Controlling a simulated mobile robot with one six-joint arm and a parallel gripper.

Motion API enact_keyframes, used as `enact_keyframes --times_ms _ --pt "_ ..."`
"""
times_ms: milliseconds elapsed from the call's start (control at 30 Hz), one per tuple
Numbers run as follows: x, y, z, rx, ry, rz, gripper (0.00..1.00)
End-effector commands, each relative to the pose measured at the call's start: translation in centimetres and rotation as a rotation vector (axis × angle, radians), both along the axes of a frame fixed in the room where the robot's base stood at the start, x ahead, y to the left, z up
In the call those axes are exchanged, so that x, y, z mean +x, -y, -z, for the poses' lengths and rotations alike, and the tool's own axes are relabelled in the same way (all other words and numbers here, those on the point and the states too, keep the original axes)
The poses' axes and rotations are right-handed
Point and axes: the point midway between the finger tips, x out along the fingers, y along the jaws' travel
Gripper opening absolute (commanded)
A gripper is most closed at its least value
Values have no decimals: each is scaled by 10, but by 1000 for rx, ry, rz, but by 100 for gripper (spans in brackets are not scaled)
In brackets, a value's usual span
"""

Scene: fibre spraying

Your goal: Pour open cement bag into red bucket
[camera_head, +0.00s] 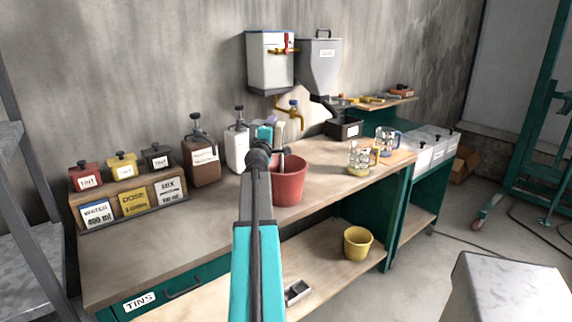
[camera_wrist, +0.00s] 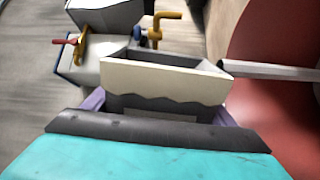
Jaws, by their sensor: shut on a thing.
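The red bucket (camera_head: 289,188) stands on the workbench, and part of it fills the right side of the wrist view (camera_wrist: 287,50). The open cement bag (camera_wrist: 160,82) is cream above a wavy edge and grey below, with a dark opening. My gripper (camera_wrist: 158,106) is shut on it, with purple fingers at its sides. In the head view my gripper (camera_head: 274,131) is above the bucket's back rim, partly hidden by my arm. A grey rod (camera_wrist: 272,70) runs from near the bag's corner across the bucket. No poured cement can be made out.
White and brown jugs (camera_head: 203,162) and a tint rack (camera_head: 130,198) stand left. A wall tank (camera_head: 270,62) and grey hopper (camera_head: 320,68) hang behind. Glass mugs (camera_head: 361,158) stand right of the bucket. A yellow bucket (camera_head: 357,243) is on the lower shelf. The front-left benchtop is clear.

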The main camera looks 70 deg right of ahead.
Motion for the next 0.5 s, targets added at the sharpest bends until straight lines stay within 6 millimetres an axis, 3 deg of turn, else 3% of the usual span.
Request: enact_keyframes --times_ms 500 --pt "-2 1 1 11 57 -1 35"
